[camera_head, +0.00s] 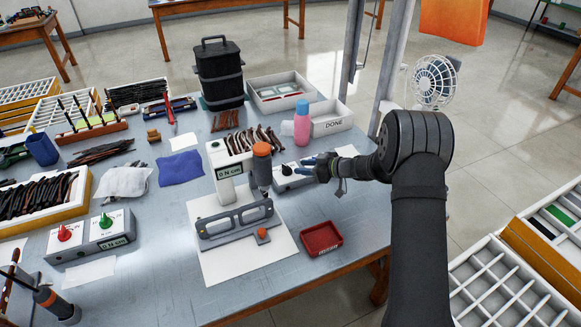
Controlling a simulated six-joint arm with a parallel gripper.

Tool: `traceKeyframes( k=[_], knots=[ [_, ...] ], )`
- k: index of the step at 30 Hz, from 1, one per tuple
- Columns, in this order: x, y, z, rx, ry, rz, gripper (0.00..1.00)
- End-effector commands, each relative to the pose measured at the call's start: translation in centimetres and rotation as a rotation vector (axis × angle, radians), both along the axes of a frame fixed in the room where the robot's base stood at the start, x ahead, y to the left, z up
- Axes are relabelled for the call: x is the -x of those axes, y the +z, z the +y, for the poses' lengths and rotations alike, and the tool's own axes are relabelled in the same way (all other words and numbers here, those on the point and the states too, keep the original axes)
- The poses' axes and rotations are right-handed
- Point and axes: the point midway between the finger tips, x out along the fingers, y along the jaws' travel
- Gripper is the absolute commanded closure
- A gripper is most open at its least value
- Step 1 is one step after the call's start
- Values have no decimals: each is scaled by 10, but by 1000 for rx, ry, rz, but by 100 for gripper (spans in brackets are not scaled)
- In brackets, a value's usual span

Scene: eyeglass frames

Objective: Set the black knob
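A small black knob (287,170) shows on top of a grey and white box (291,184) that stands right of the centre of the table. My gripper (308,167) reaches in from the right, low over the right end of this box. Its fingertips point left toward the knob and look very close to it. I cannot tell whether they touch it. The fingers are small and seen from the side, so their opening is unclear. The gripper hides part of the box's right end.
A grey frame fixture (238,222) and an orange-topped tool (262,168) stand left of the gripper. A pink bottle (302,124) stands behind it. A red tray (321,239) lies in front. Boxes with a red knob (64,232) and green knob (106,220) stand left.

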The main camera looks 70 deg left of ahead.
Motion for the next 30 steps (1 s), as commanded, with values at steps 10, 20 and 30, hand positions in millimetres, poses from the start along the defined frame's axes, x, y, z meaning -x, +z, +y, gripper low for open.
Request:
traceKeyframes(
  k=[10, 20, 30],
  knots=[
    [31, -21, 40, 0, 1, 0, 66],
    [34, -24, 45, 0, -1, 0, 66],
    [34, -24, 45, -1, -1, -1, 100]
  ],
)
